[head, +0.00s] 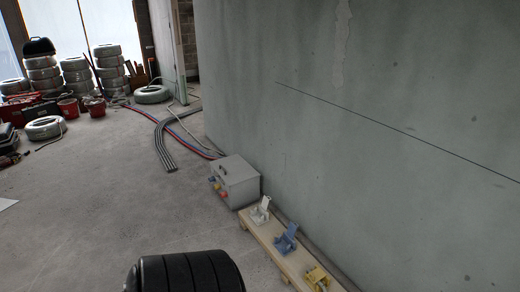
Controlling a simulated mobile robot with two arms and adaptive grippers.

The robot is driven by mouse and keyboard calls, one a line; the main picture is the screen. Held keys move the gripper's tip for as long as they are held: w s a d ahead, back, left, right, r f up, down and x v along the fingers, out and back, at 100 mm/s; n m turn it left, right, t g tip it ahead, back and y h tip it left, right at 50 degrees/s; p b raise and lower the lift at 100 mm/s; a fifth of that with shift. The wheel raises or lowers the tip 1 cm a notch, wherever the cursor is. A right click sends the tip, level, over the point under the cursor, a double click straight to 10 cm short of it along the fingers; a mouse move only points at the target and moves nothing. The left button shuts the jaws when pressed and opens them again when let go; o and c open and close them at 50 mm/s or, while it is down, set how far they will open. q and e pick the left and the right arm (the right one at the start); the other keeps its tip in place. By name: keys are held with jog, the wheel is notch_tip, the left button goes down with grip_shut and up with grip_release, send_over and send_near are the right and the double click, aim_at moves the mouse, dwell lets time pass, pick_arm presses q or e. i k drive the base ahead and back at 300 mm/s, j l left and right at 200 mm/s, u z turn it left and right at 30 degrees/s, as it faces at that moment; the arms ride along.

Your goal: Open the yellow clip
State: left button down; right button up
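The yellow clip (319,278) sits at the near end of the visible part of a low wooden bench (268,248), at the bottom of the head view. It looks low and flat on top, and it is too small to tell whether its lid is fully shut. A blue clip (286,240) and a white clip (261,210) stand farther along the same bench, each with a raised flap. Neither of my grippers is in view.
A grey box (235,181) with coloured sockets stands at the bench's far end. The grey wall (370,120) runs close behind the bench. A black ribbed shape (190,272) fills the bottom centre. Conduit reels (42,78) are stacked far left.

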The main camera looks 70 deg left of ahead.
aim_at(317, 275)
jog(key=u, duration=1.6)
jog(key=i+j, duration=0.1)
jog(key=i+j+z, duration=0.1)
jog(key=j, duration=0.25)
